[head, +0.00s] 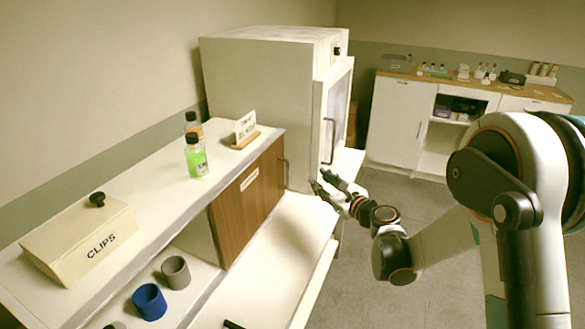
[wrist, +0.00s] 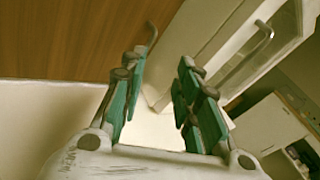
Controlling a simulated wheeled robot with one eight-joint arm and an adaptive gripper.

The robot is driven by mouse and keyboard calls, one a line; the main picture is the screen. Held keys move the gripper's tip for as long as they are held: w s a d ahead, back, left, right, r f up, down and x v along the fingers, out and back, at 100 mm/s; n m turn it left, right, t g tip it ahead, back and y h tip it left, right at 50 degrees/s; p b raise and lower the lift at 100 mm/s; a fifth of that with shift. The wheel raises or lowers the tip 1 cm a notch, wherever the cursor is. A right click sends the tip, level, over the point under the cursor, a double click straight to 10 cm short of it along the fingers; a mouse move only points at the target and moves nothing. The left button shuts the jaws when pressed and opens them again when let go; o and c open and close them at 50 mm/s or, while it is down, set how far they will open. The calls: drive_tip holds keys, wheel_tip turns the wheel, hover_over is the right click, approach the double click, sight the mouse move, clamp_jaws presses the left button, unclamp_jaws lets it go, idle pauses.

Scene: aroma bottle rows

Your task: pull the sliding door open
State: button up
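The sliding door is a brown wooden panel (head: 243,207) with a small white label, on the front of the low white cabinet. It covers the cabinet's right part, while the left part stands open. Its grey bar handle (head: 285,165) is at the door's right edge; the handle's end (wrist: 151,36) shows in the wrist view beside the left fingertip. My gripper (head: 325,182) is in front of the door's right end, to the right of the handle. In the wrist view my gripper (wrist: 161,62) has its fingers apart with nothing between them. I cannot tell whether it touches the handle.
Bottles (head: 195,155), a sign stand (head: 244,131) and a box marked CLIPS (head: 85,240) stand on the cabinet top. Blue and grey cups (head: 150,301) sit in the open part. A tall white cabinet (head: 260,90) with its own handle (head: 329,140) stands close behind my gripper.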

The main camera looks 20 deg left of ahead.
sight(288, 169)
drive_tip(key=w+a+f+m, duration=0.1)
drive_tip(key=w+a, duration=0.2)
drive_tip(key=a, duration=0.1)
drive_tip(key=w+a+f+m+b, duration=0.1)
drive_tip(key=w+a+f, duration=0.1)
drive_tip(key=a, duration=0.3)
drive_tip(key=w+a+f+m+y+b, duration=0.1)
drive_tip(key=w+a, duration=0.3)
drive_tip(key=shift+w+a+f+m+t, duration=0.1)
drive_tip(key=shift+a+f+m+t, duration=0.2)
drive_tip(key=shift+a+f+m, duration=0.1)
drive_tip(key=shift+r, duration=0.1)
drive_tip(key=shift+c, duration=0.2)
clamp_jaws()
